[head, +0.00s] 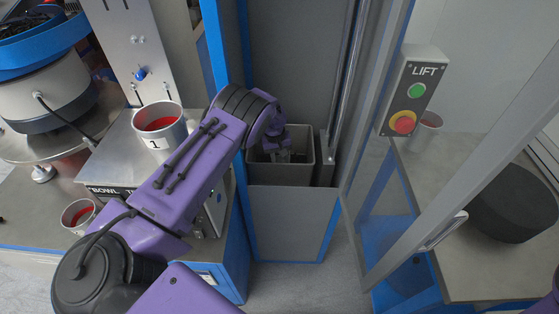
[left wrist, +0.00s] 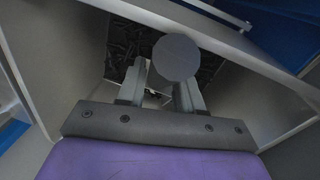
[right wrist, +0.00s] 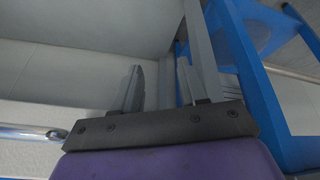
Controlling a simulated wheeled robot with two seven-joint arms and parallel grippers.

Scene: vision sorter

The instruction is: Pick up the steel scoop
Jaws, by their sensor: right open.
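My left gripper (head: 285,157) reaches down into the grey bin (head: 281,176) inside the lift frame. In the left wrist view its fingers (left wrist: 163,78) stand apart. A plain grey round face (left wrist: 175,57), possibly the handle end of the steel scoop, shows near the fingertips and covers part of the right finger; I cannot tell if they touch. The rest of the scoop is hidden. Small dark parts (left wrist: 120,45) lie at the bottom of the bin. My right gripper (right wrist: 161,80) is open and empty, away from the bin.
The bin walls are close around the left gripper. A blue frame post (head: 232,60) and the lift door frame (head: 380,150) flank the opening. A red-lined cup (head: 159,127) marked 1 stands at left, beside a bowl feeder (head: 45,95). A dark round object (head: 512,203) sits on the right bench.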

